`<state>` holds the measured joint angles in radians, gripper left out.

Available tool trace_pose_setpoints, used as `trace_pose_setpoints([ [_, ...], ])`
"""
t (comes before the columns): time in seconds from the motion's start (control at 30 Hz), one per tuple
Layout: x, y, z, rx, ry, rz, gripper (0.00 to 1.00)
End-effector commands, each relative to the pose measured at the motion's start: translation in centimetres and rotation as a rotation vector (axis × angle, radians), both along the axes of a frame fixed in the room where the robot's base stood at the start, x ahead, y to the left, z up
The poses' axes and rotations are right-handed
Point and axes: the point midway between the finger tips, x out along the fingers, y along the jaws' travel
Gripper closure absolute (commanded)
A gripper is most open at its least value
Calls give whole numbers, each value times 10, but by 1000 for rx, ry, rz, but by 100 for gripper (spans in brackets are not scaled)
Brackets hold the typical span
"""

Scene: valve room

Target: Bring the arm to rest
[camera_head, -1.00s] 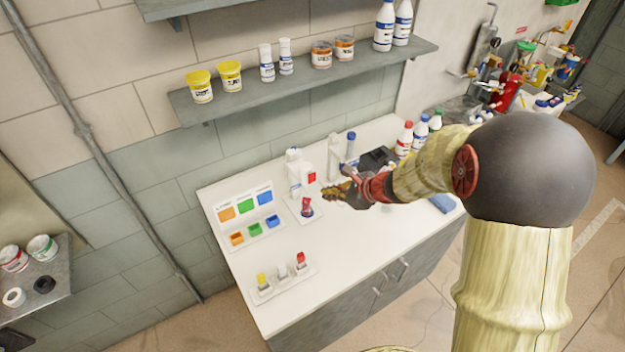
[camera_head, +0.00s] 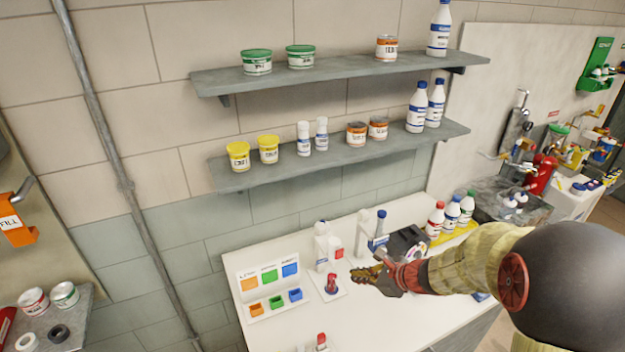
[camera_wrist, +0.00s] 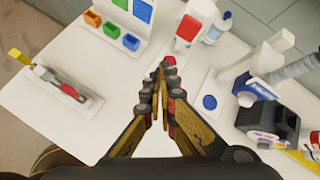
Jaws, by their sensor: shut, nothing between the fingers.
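My gripper (camera_head: 366,274) is at the end of my outstretched arm, above the white counter (camera_head: 370,312). In the wrist view my gripper (camera_wrist: 163,85) has its fingers together with nothing between them. A small red-topped item (camera_head: 331,284) stands on a white plate just left of the fingers in the head view. In the wrist view its red top (camera_wrist: 170,60) shows just beyond the fingertips. I cannot tell the exact gap between them. My arm reaches in from the right of the head view.
A colour-sorting stand (camera_head: 268,285) with orange, green and blue bins is left of my gripper. A white bottle (camera_head: 322,245) and a black device (camera_head: 407,242) stand close behind. Shelves (camera_head: 340,150) with jars and bottles hang above. A rack (camera_wrist: 65,88) lies on the counter's left side.

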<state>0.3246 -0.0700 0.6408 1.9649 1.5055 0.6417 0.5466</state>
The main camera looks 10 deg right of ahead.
Motion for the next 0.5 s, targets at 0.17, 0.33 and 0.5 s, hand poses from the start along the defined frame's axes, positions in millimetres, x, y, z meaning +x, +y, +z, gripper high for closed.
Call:
trace_pose_setpoints([
  [0.17, -10, 8, -4, -60, -27, 119, 100],
  [0.33, -66, 27, -13, -208, -43, 450, 100],
  [0.5, -132, 39, 3, -432, -122, 878, 100],
])
